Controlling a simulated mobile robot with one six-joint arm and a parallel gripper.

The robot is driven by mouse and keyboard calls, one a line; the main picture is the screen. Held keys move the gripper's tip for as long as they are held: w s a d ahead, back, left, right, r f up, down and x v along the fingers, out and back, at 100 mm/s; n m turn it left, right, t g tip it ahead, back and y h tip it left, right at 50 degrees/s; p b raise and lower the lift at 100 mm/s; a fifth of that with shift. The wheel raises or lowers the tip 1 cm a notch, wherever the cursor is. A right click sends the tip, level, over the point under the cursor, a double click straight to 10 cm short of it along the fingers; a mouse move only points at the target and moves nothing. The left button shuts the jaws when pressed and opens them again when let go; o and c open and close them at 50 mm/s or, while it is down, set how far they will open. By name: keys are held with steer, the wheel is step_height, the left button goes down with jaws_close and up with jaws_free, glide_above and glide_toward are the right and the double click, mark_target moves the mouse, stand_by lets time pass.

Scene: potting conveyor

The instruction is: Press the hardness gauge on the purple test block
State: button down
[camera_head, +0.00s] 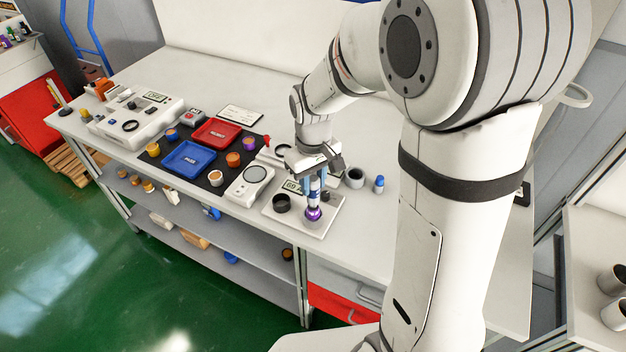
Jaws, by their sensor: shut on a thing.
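My gripper (318,181) points down over the front of the bench and is shut on the hardness gauge (314,198), a slim, pale upright tool. The gauge's lower end is at the purple test block (313,214), a small round piece on a white plate (293,226). From this view I cannot tell whether the tip presses on the block or is just above it. The fingers partly hide the gauge's upper part.
A black round cup (281,203) and a small display (292,186) are left of the gauge. A scale (249,182), blue tray (187,159) and red tray (216,133) lie further left.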

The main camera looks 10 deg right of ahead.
steer(key=shift+s+f+b, duration=0.15)
steer(key=shift+f+b, duration=0.2)
steer(key=shift+f, duration=0.1)
stand_by(1.6)
steer(key=shift+r+p, duration=2.2)
steer(key=shift+r, duration=0.95)
steer(key=shift+f, duration=0.1)
